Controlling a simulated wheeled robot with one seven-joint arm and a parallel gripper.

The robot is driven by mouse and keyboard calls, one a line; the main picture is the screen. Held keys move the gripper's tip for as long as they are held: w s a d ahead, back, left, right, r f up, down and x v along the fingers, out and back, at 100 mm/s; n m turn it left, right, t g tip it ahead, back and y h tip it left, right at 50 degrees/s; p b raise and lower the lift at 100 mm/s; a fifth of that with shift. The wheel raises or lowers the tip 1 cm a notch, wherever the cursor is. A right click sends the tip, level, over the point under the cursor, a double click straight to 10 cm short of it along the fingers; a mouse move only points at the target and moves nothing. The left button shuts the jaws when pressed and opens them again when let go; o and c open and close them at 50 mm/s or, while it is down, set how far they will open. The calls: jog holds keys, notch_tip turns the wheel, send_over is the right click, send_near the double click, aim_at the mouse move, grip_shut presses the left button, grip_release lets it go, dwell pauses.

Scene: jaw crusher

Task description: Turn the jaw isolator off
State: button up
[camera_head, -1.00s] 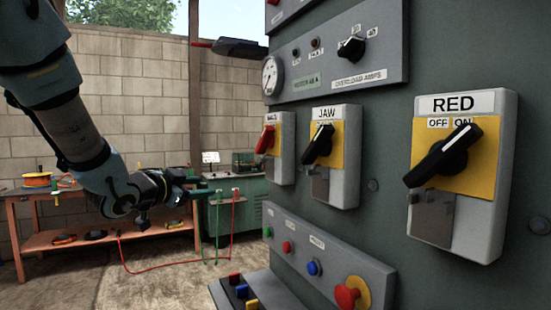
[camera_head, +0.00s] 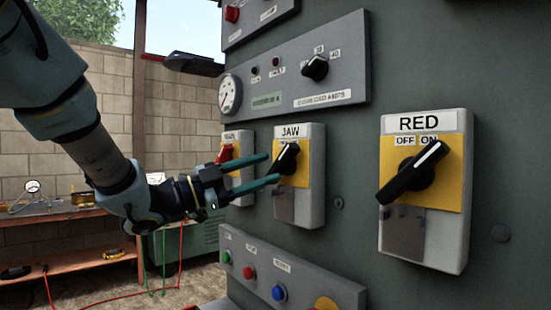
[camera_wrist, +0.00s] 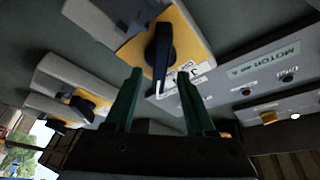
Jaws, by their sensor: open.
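The jaw isolator (camera_head: 313,182) is a grey box labelled JAW, with a yellow plate. Its black handle (camera_head: 289,157) has a white stripe and slants from upper right to lower left; the gripper covers part of the plate. My gripper (camera_head: 273,168) comes from the left, open and empty, with its green fingertips at the handle. In the wrist view the handle (camera_wrist: 161,52) stands ahead of my gripper (camera_wrist: 162,74), in line with the gap between the fingers. I cannot tell whether a finger touches it.
The red isolator (camera_head: 453,182), with a black handle, is on the right. A red-handled isolator (camera_head: 226,153) is on the left, partly behind my gripper. A panel with several push buttons (camera_head: 279,292) juts out below. A panel with a gauge and knob (camera_head: 316,68) is above.

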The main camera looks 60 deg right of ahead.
aim_at(275, 165)
jog(key=shift+p+x, duration=0.4)
jog(key=shift+x, duration=1.4)
grip_shut()
